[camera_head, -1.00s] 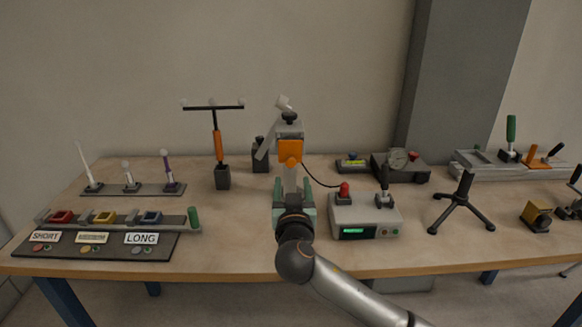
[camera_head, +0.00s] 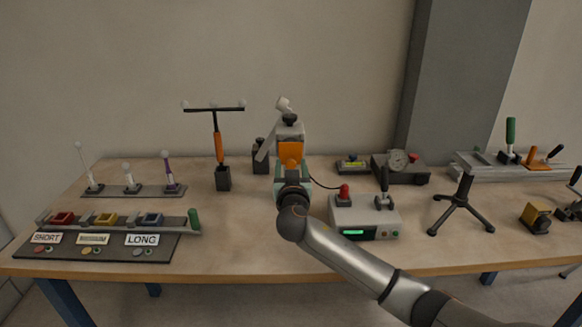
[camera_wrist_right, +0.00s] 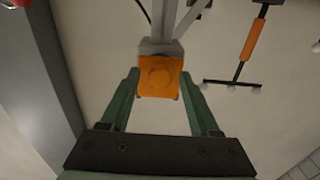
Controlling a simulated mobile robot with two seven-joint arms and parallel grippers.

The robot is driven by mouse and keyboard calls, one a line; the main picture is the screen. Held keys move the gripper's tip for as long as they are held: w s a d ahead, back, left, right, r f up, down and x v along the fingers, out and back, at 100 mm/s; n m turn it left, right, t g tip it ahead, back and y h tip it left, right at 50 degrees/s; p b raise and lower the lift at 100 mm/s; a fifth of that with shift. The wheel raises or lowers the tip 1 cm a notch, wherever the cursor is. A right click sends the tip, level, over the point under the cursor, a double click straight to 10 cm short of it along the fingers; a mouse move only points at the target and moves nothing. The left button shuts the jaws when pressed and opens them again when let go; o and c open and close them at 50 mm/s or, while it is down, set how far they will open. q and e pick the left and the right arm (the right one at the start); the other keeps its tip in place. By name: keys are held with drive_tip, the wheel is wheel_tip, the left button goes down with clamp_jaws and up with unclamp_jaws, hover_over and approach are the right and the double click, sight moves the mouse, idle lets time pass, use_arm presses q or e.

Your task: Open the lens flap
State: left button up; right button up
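The orange flap (camera_head: 290,150) hangs on the front of a grey scanner-like head (camera_head: 290,130) at the middle of the table. It shows squarely in the right wrist view (camera_wrist_right: 160,77), with a round boss in its middle, and looks shut. My right gripper (camera_head: 292,172) is just in front of and below it. In the right wrist view its two green fingers (camera_wrist_right: 160,85) are apart, one on each side of the flap, with gaps showing. Nothing is held. The fingertips are partly hidden in the head view. My left gripper is not in view.
A grey control box (camera_head: 365,217) with a red knob stands close right of my right arm. A black-and-orange T-shaped stand (camera_head: 219,150) is to the left. A labelled sorting board (camera_head: 100,245) lies front left. A small black tripod (camera_head: 461,205) is on the right.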

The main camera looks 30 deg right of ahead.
clamp_jaws()
idle(1.2)
